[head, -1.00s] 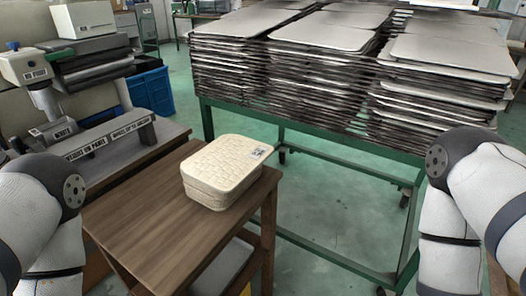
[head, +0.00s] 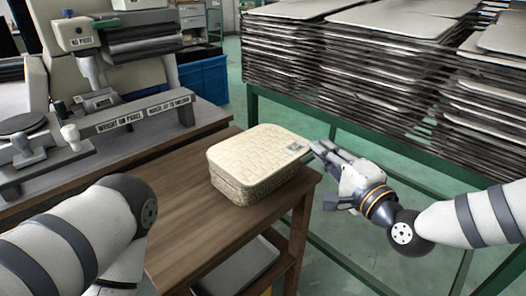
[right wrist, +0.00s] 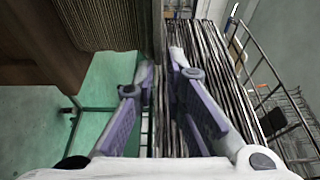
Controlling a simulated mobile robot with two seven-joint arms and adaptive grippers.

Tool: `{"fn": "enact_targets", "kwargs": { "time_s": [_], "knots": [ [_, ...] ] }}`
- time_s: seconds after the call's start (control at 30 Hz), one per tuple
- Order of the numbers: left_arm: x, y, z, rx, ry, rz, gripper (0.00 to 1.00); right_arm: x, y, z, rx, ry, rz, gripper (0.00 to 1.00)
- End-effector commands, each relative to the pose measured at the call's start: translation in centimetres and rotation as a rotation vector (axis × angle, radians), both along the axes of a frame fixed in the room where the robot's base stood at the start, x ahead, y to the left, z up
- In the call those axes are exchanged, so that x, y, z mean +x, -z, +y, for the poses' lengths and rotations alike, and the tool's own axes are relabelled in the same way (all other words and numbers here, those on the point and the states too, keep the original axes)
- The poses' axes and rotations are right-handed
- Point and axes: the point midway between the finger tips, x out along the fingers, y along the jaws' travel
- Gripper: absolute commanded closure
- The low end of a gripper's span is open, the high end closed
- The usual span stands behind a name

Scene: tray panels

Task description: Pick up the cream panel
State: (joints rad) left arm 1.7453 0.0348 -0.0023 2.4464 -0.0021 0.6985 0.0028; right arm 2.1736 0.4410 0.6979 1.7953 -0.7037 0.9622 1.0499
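The cream panel (head: 258,160) is a thick, rounded, woven-textured block, perhaps a stack, with a small printed label on top near its right corner. It lies flat near the right end of the wooden table (head: 185,205). My right gripper (head: 322,178) is open and empty, just right of the panel and apart from it, its fingers pointing toward it. In the right wrist view the two spread purple fingers (right wrist: 163,80) have nothing between them.
A green rack (head: 300,112) with tall stacks of metal trays (head: 375,50) stands behind and right. A press-like machine (head: 130,95) on a bench is at the left, with a blue bin (head: 203,75) behind. A shelf under the table holds a grey tray (head: 240,265).

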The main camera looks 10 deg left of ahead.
Motion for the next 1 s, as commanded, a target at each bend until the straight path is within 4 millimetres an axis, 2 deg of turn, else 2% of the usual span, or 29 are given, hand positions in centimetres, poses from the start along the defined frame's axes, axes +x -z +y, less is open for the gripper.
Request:
{"fn": "enact_targets", "kwargs": {
  "time_s": [0.13, 0.3, 0.47, 0.57, 0.87, 1.0],
  "knots": [
    [0.1, -0.1, 0.0, 0.0, 0.0, -0.004, 0.6, 1.9, 0.0, 2.4, -0.001, -0.003, -0.003, 0.88],
    [-0.1, 0.1, 0.0, 0.0, 0.0, 0.003, 0.6, 3.5, 0.2, 3.3, -0.001, -0.001, -0.001, 0.88],
    [-0.1, 0.1, 0.0, 0.0, 0.0, 0.003, 0.6, 3.5, 0.1, 3.3, -0.001, -0.001, -0.001, 0.88],
    [-0.1, 0.1, 0.0, 0.0, 0.0, 0.003, 0.6, 3.5, 0.1, 3.3, -0.001, -0.001, -0.001, 1.0],
    [-0.1, 0.1, 0.0, 0.0, 0.0, 0.003, 0.6, 3.5, 0.1, 3.3, -0.002, -0.001, -0.001, 1.0],
    [0.2, -0.3, 0.0, 0.0, 0.0, -0.008, 0.6, 3.5, -0.8, 3.3, -0.001, -0.001, -0.003, 1.0]
  ]
}}
